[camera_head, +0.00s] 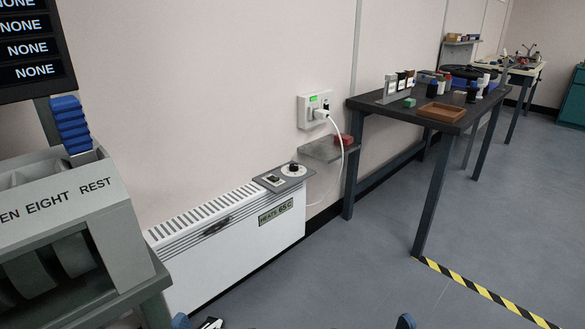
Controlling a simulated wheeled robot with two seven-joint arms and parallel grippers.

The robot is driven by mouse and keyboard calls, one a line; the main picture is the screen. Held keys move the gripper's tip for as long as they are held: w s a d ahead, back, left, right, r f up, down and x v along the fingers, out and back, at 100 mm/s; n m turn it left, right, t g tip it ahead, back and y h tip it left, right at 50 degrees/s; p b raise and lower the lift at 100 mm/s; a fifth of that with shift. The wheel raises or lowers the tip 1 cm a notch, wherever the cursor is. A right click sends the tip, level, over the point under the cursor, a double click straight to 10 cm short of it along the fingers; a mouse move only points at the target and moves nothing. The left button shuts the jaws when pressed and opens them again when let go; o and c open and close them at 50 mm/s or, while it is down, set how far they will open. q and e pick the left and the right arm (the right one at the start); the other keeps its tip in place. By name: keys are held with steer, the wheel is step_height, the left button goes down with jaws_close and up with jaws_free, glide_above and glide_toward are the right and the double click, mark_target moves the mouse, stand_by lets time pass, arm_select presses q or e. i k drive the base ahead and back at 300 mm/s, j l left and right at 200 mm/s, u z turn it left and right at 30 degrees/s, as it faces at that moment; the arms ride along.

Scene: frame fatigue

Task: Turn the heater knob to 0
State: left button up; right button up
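The white heater (240,243) stands low against the wall, left of centre, with a slotted top and a plate reading "HEATS 65 C" (275,212). A grey control panel (272,182) sits on its right top end. The round heater knob (293,168), dark on a white dial, is on this panel; its setting is too small to read. A dark switch (273,179) is beside it. A small black and white part at the bottom edge may belong to my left gripper (210,323); its fingers cannot be made out. Nothing touches the knob.
A wall socket (315,108) with a white plug and cable is above a grey shelf (325,150) bearing a red object. A dark table (385,104) with small items stands right. A grey machine (65,215) fills the left. The floor in front is clear.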

mark_target(292, 167)
steer(key=i+l+z, duration=0.75)
steer(key=i, duration=0.2)
steer(key=j, duration=0.1)
